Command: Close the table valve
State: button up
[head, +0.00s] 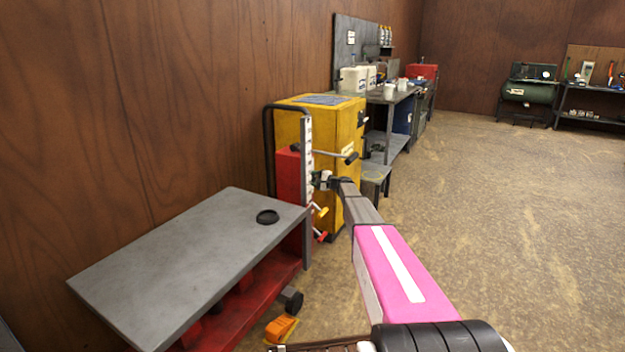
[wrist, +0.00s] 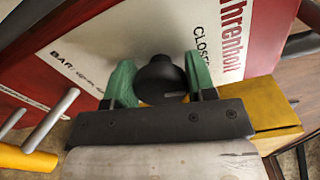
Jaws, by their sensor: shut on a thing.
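The valve knob (wrist: 160,76) is black and rounded, on a red and white panel (wrist: 110,45) with the printed words "BAR" and "CLOSE", the rest partly hidden. In the wrist view my gripper (wrist: 160,82) has its two green fingers on either side of the knob, shut on it. In the head view my gripper (head: 323,181) is at the side of the lift table's red upright body (head: 288,175), and the knob is hidden there. How far the knob is turned I cannot tell.
A yellow cabinet (head: 345,125) stands just behind the red body. A black-ended lever (head: 350,158) sticks out above my gripper. Yellow and red handles (head: 321,211) are below it. An orange pedal (head: 281,328) is near the floor. Open floor (head: 500,220) lies to the right.

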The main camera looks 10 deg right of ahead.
jog(key=shift+f+n, duration=0.1)
jog(key=shift+n, duration=1)
jog(key=o, duration=0.9)
jog(key=shift+s+d, duration=0.1)
jog(key=v, duration=1)
jog(key=shift+s+d, duration=0.15)
jog(key=shift+d, duration=0.1)
